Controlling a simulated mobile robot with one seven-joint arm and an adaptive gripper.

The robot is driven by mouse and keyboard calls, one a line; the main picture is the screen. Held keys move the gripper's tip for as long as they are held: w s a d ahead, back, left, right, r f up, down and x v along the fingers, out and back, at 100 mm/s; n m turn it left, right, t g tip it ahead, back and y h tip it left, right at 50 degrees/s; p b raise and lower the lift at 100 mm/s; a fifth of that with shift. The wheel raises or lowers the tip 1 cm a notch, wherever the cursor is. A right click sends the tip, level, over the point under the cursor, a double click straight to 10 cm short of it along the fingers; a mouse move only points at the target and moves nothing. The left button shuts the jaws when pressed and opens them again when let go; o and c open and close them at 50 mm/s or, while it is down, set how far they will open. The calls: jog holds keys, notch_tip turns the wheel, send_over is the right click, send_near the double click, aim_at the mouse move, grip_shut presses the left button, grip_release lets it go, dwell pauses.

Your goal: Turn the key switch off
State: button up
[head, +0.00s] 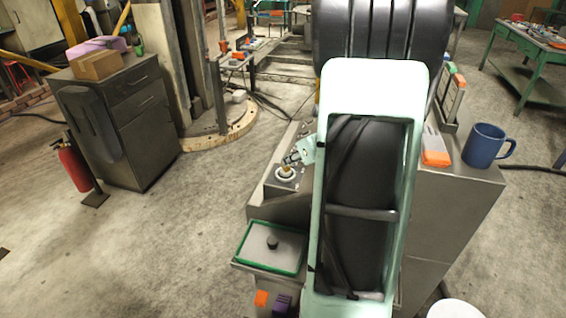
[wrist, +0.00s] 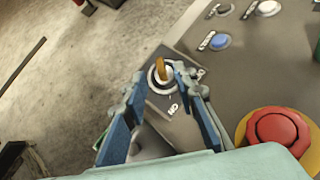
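The key switch (wrist: 161,79) is a round metal collar with an upright brass key (wrist: 161,65) on a dark plate of the control panel. It also shows in the head view (head: 286,173), just left of my arm. My gripper (wrist: 157,72) is open, with its blue-padded fingers on either side of the switch in the wrist view. A gap shows between each fingertip and the key; I cannot tell whether either touches the collar. In the head view my gripper (head: 294,158) is partly hidden by my arm.
A red emergency button (wrist: 277,131) with a yellow base lies right of the switch. A blue button (wrist: 220,41) and a white button (wrist: 268,8) are further up the panel. A blue mug (head: 484,145) stands on the console's right side.

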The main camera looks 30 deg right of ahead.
jog(key=x, duration=0.7)
jog(key=shift+w+f, duration=0.15)
jog(key=shift+w, duration=0.05)
grip_shut()
